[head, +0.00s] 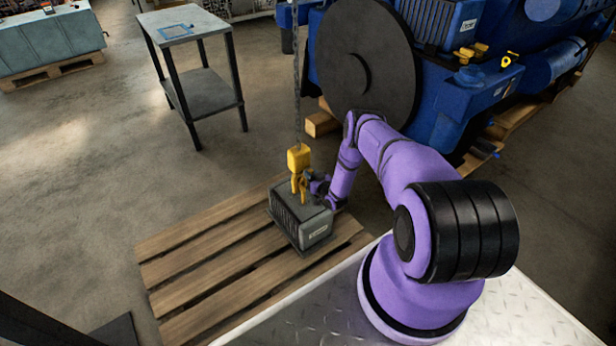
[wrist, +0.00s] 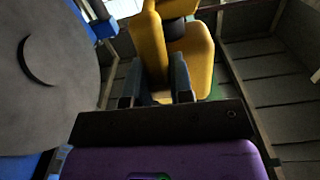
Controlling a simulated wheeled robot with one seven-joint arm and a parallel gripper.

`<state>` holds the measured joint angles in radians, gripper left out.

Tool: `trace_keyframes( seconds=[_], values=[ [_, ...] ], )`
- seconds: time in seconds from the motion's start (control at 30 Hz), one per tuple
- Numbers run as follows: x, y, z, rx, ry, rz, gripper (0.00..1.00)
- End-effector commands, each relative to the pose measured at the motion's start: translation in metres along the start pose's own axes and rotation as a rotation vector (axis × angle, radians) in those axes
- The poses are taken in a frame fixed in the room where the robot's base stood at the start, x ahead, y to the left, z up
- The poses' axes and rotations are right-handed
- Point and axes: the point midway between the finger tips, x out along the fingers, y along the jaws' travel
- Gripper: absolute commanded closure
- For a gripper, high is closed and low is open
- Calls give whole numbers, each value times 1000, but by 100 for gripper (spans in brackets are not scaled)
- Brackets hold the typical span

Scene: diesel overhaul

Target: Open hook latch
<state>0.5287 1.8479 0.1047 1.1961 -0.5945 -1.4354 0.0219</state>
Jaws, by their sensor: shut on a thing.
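A yellow hook block (head: 299,158) hangs on a chain, and its yellow hook (head: 303,188) reaches down to the top of a grey ribbed box (head: 301,220). My gripper (head: 317,185) is at the right side of the hook, just above the box. In the wrist view, my two dark fingers (wrist: 158,84) stand on either side of a narrow yellow part of the hook (wrist: 150,50) and are shut on it. A larger rounded yellow part (wrist: 193,55) is just to the right. I cannot make out the latch apart from the hook, or whether it is open.
The box sits on a wooden pallet (head: 195,262). The chain (head: 296,85) runs straight up. A large dark disc (head: 365,60) on a blue engine (head: 450,75) stands close behind my arm. A grey metal table (head: 185,26) stands at the back left, with open floor around it.

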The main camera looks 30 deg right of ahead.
Motion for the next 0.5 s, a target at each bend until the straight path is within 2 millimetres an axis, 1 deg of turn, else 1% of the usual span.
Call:
trace_keyframes(
  seconds=[0.5],
  values=[
    [-2,24,7,488,-2,3,100]
  ],
)
